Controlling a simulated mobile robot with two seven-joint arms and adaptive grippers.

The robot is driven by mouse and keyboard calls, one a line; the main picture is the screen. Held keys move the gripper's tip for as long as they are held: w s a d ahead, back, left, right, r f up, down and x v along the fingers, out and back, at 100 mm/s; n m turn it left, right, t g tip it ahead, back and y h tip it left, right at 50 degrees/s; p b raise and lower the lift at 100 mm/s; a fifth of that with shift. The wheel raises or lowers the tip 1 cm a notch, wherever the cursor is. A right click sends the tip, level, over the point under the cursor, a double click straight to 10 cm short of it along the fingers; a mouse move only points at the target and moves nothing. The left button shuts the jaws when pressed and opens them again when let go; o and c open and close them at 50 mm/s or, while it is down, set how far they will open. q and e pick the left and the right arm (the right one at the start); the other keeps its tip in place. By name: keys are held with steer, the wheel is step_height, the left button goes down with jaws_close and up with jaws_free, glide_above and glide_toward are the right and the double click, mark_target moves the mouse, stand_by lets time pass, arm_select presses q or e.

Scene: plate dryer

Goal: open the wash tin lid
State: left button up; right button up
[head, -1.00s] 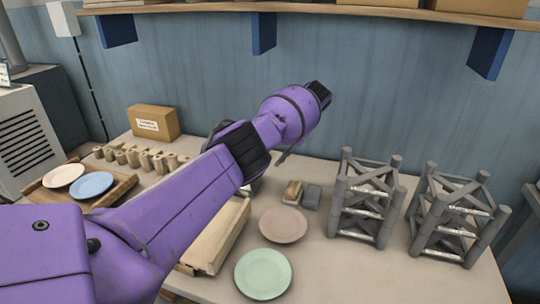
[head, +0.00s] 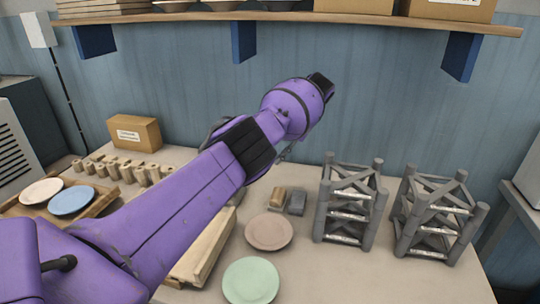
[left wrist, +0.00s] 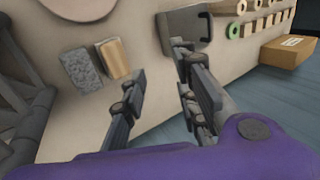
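A flat grey metal object with a dark edge, likely the wash tin (left wrist: 181,28), lies on the table in the left wrist view. It appears closed, though its lid cannot be clearly made out. In the head view my left arm hides it. My left gripper (left wrist: 160,60) is open and empty, its two fingers apart. The tin lies just beyond the fingertips, nearer the right finger; I cannot tell whether they touch. In the head view the gripper is mostly hidden behind my purple left wrist. My right gripper is not in view.
A brown-and-cream block (head: 278,197) and a grey block (head: 297,202) lie beside a pinkish plate (head: 269,232). A green plate (head: 251,282) is nearer. Two grey racks (head: 349,201) (head: 435,217) stand right. A cardboard box (head: 134,133) and pegged rack (head: 125,170) are left.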

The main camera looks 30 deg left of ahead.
arm_select(q)
steer(key=s+v, duration=0.1)
steer(key=v, duration=0.6)
steer(key=shift+w+d+r, duration=0.15)
steer(key=shift+w+r, duration=0.15)
steer(key=shift+w, duration=0.25)
stand_by(0.5)
